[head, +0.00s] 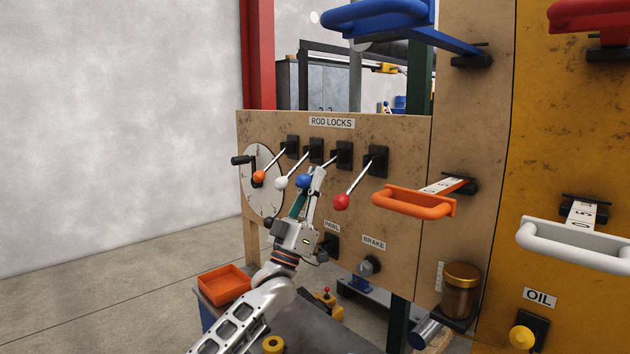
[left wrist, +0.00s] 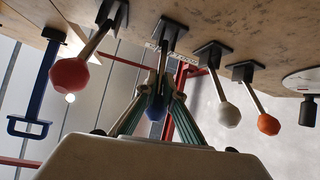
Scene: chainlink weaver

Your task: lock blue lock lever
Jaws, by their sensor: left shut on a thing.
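The blue lock lever has a blue knob (head: 303,181) and a thin rod that runs up to a black bracket (head: 343,154) on the ROD LOCKS panel. The lever tilts down and out from the panel. My left gripper (head: 310,186) is shut on the blue knob, with its fingers reaching up from below. In the left wrist view, the blue knob (left wrist: 155,112) shows between the two fingers (left wrist: 153,105), partly hidden by them. My right gripper is in neither view.
An orange-knobbed lever (head: 259,176) and a white-knobbed lever (head: 281,183) stand left of the blue one, and a red-knobbed lever (head: 341,201) right of it. An orange handle (head: 413,202) juts out further right. A crank wheel (head: 262,195) is at left.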

